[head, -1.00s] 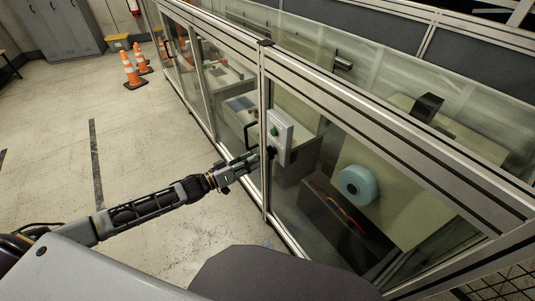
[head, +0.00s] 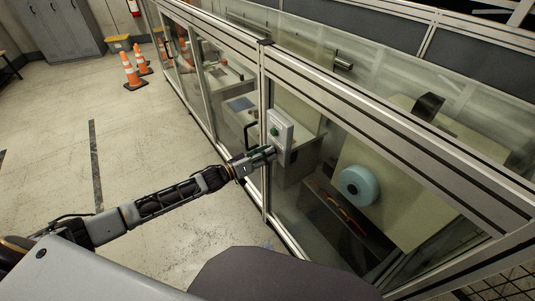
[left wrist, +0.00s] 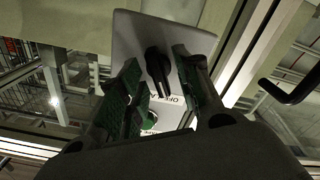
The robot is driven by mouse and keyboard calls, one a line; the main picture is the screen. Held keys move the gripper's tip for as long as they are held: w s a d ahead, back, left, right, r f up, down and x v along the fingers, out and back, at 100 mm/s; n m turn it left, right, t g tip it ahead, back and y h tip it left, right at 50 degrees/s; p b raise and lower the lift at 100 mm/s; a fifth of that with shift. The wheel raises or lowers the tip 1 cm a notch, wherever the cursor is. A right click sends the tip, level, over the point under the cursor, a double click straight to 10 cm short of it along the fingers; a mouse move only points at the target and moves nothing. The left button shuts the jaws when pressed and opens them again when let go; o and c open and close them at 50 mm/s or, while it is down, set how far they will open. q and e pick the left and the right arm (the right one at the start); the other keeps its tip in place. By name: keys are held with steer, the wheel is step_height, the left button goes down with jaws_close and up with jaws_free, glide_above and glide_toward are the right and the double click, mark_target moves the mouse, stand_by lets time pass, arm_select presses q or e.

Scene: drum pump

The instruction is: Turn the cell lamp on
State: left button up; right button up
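A pale control box (head: 286,128) is mounted on the cell's metal frame. It has a green button (head: 274,131) on its upper part. In the left wrist view a black rotary knob (left wrist: 157,68) sits on the box, beside printed labels, one reading "OFF". My left gripper (head: 270,152) is at the lower part of the box and hides the knob in the head view. Its fingers are apart, one on each side of the knob; I cannot tell whether they touch it. My right gripper is not in view.
Clear panels and metal posts (head: 264,100) form the cell wall beside my arm. A black door handle (head: 249,134) is just left of the box. A pale blue roll (head: 359,186) is behind the panel. Orange cones (head: 131,72) stand on the open floor.

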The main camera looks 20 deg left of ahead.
arm_select(q)
steer(key=shift+w+d, duration=0.25)
steer(key=shift+w, duration=0.05)
steer(key=c, duration=0.7)
steer(key=shift+c, duration=0.2)
